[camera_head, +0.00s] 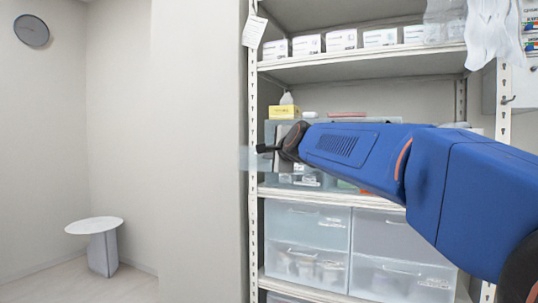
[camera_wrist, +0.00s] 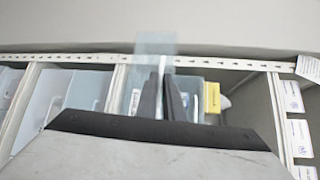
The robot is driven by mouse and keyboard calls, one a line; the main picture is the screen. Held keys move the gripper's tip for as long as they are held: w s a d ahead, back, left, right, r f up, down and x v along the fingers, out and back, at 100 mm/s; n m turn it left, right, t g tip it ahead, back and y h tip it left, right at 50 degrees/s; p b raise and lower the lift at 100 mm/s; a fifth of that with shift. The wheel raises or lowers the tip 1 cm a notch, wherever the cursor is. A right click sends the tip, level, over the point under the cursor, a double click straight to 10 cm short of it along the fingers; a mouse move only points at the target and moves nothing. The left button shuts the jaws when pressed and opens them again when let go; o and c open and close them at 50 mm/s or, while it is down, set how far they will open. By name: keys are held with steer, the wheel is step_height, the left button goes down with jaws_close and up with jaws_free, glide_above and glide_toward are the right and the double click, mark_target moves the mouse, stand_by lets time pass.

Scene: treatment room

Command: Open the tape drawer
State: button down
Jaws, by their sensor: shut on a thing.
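The tape drawer appears to be a small translucent pale-blue drawer (camera_head: 246,160) in the unit on the middle shelf. Its front panel overlaps the left shelf post and sticks out past it in the picture, so it looks pulled out, though how far is unclear. The panel also shows in the wrist view (camera_wrist: 153,44). My gripper (camera_head: 265,149) is at this front, with its two dark fingers (camera_wrist: 162,82) closed around the pale upright handle (camera_wrist: 163,62). My blue arm hides much of the drawer unit in the head view.
A yellow box (camera_head: 284,112) stands on top of the unit. White boxes (camera_head: 342,40) line the shelf above. Larger clear drawers (camera_head: 307,221) are below, shut. A round stool (camera_head: 94,226) stands far left, and the floor between is clear.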

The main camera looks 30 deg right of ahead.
steer(key=c, duration=1.9)
jaws_free()
steer(key=s+a+r, duration=0.2)
steer(key=s, duration=1.5)
steer(key=shift+r, duration=0.2)
